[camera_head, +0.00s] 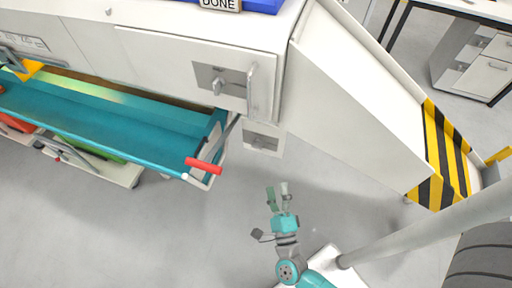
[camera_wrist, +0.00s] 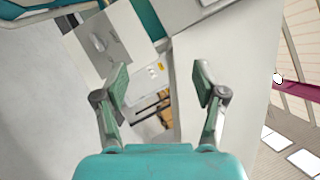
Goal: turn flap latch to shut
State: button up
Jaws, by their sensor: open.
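A latch with a small metal knob (camera_head: 218,86) sits on a grey plate on the front of the white cabinet (camera_head: 190,55). A second small latch plate (camera_head: 262,141) shows lower down, below the cabinet's corner. I cannot tell which one is the flap latch. A grey plate with a knob (camera_wrist: 98,42) also shows at the upper left of the wrist view. My gripper (camera_head: 277,192) is open and empty, below and right of both latches in the head view, apart from them. Its two green-padded fingers are spread in the wrist view (camera_wrist: 160,83).
A teal tray (camera_head: 110,115) with a red grip (camera_head: 203,166) juts out left of my gripper. A vertical bar handle (camera_head: 252,90) stands beside the upper latch. A white sloped chute (camera_head: 350,95) with a yellow-black striped end (camera_head: 440,150) lies right. Grey floor is clear around my gripper.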

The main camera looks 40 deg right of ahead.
jog(key=w+f+m+g+h, duration=0.35)
jog(key=w+m, duration=0.35)
jog(key=m, duration=0.3)
jog(key=m+g+h, duration=0.2)
jog(key=m+g, duration=0.3)
jog(key=m, duration=0.4)
send_near(256, 148)
jog(key=x, duration=1)
jog(key=shift+r, duration=0.1)
jog(key=c, duration=1.1)
